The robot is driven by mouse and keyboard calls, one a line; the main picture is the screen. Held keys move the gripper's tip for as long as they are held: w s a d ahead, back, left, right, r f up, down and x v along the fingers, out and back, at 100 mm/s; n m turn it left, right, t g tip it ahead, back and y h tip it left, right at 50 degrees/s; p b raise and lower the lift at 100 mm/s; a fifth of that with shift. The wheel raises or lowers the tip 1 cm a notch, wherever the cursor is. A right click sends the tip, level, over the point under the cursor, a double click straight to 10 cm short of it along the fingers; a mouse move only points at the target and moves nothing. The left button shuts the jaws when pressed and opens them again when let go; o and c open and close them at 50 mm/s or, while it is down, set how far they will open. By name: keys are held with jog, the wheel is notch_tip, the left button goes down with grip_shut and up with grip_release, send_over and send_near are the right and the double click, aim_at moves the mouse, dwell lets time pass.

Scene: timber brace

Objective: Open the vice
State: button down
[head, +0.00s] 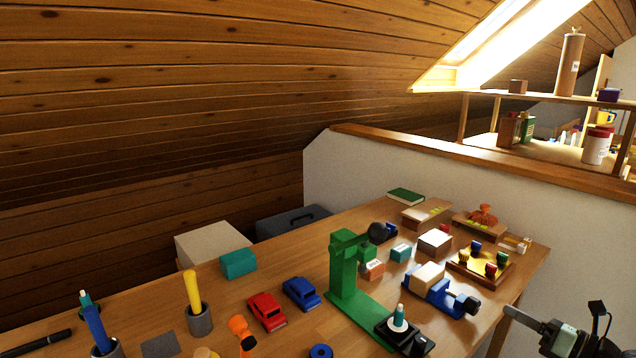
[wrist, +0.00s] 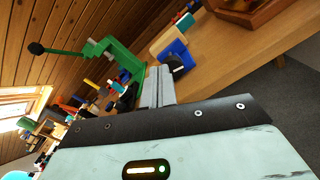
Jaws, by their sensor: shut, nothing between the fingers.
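The vice (head: 440,294) is blue and stands near the front right edge of the workbench. A pale wooden block (head: 428,275) sits in it, seemingly between its jaws; how tightly I cannot tell. Its dark round handle end (head: 468,304) points right, toward my gripper. My gripper (head: 509,311) is at the lower right in the head view, shut and empty, a short way right of the handle. In the wrist view, the shut fingers (wrist: 157,72) point toward the blue vice (wrist: 172,52), and the block (wrist: 166,37) shows beside it. Whether fingers and vice touch is hard to tell there.
A green press (head: 345,265) stands left of the vice, with a dark device (head: 402,338) in front. A tray of coloured pegs (head: 482,263) and a wooden block (head: 435,242) lie behind it. Toy cars (head: 267,311) are farther left. Open floor lies beyond the bench's right edge.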

aim_at(487, 319)
jog(key=shift+f, duration=0.1)
jog(key=w+f+m+b, duration=0.1)
jog(key=w+m, duration=0.1)
jog(key=m, duration=0.2)
jog(key=w+f+m, duration=0.1)
jog(key=f+m, duration=0.1)
jog(key=m, duration=0.2)
jog(key=w+f+m+b, duration=0.1)
jog(key=w+m, duration=0.1)
jog(key=m, duration=0.2)
jog(key=shift+w+a+f+b, duration=0.25)
jog(key=shift+w+a+b, duration=0.05)
jog(key=shift+w+a, duration=0.1)
jog(key=shift+w+a+f, duration=0.1)
jog(key=shift+w+a, duration=0.2)
jog(key=shift+w, duration=0.1)
jog(key=shift+s+a+p, duration=0.2)
jog(key=shift+p, duration=0.2)
dwell(0.6)
